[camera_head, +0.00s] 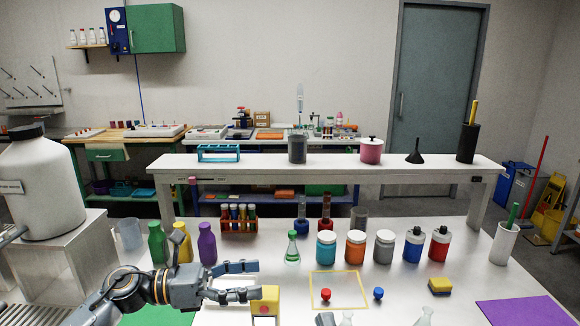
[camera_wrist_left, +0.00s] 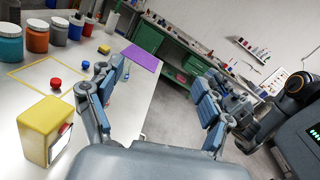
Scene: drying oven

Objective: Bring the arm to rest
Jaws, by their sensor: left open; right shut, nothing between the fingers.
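My left gripper (camera_head: 254,281) reaches in from the left in the head view. Its fingers are spread apart with nothing held between them. The fingertips are close to a yellow box (camera_head: 265,300), which stands on the white table. In the left wrist view, the open left gripper (camera_wrist_left: 160,82) shows the table to the left and floor between its fingers. The yellow box (camera_wrist_left: 40,132) is at the lower left there, outside the fingers.
A yellow square outline (camera_head: 362,290) holds a red knob (camera_head: 326,295); a blue knob (camera_head: 378,293) lies beside it. Several jars and bottles stand behind, including an orange jar (camera_head: 355,247) and a purple bottle (camera_head: 207,243). A purple mat (camera_head: 525,311) lies at right.

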